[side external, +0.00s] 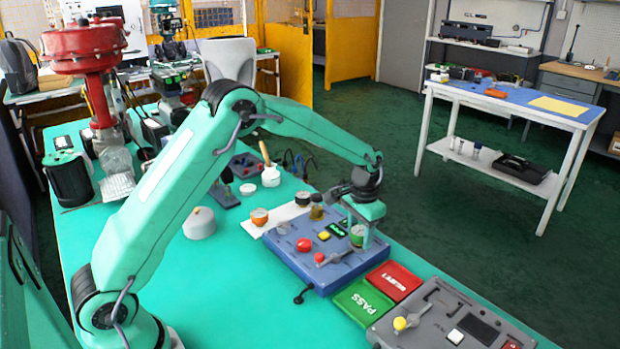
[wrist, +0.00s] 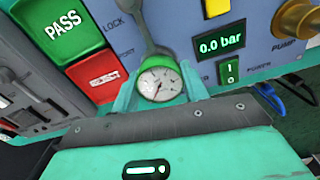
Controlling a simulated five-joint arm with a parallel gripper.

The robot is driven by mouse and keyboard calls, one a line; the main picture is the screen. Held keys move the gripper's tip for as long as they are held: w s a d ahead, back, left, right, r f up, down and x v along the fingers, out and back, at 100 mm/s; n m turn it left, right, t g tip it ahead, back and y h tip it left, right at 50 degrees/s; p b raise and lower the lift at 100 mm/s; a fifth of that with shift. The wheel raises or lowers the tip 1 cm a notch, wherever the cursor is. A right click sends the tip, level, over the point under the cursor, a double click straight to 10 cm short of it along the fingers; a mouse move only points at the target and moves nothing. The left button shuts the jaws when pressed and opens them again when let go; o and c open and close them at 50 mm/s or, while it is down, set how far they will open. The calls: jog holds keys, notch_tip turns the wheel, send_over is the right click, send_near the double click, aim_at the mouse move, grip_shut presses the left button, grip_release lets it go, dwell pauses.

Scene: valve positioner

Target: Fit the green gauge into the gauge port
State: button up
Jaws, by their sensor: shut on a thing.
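The green gauge (wrist: 160,82), with a white dial and green rim, sits between my gripper's teal fingers (wrist: 162,92) in the wrist view. In the side view the gauge (side external: 357,235) shows partly beside my gripper (side external: 363,238), which points down over the right part of the blue panel box (side external: 300,262). My gripper is shut on the gauge. The gauge port is not visible; the gauge and fingers cover that area, so I cannot tell whether the gauge touches it. A grey lever (wrist: 150,28) stands just beyond the gauge, near a LOCK label.
The panel carries a display (wrist: 220,43) reading 0.0 bar, a green switch (wrist: 229,72) and a brass pump knob (wrist: 298,20). A red knob (side external: 304,245) is also on it. PASS (side external: 363,302) and REJECT (side external: 393,281) trays lie close right. Several small gauges stand behind the box.

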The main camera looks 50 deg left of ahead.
jog(key=shift+f, duration=0.55)
jog(key=o, duration=0.7)
jog(key=shift+o, duration=0.2)
jog(key=shift+r, duration=5.5)
jog(key=shift+r, duration=0.1)
notch_tip(320, 180, up, 6)
send_over(360, 230)
jog(key=shift+r, duration=0.4)
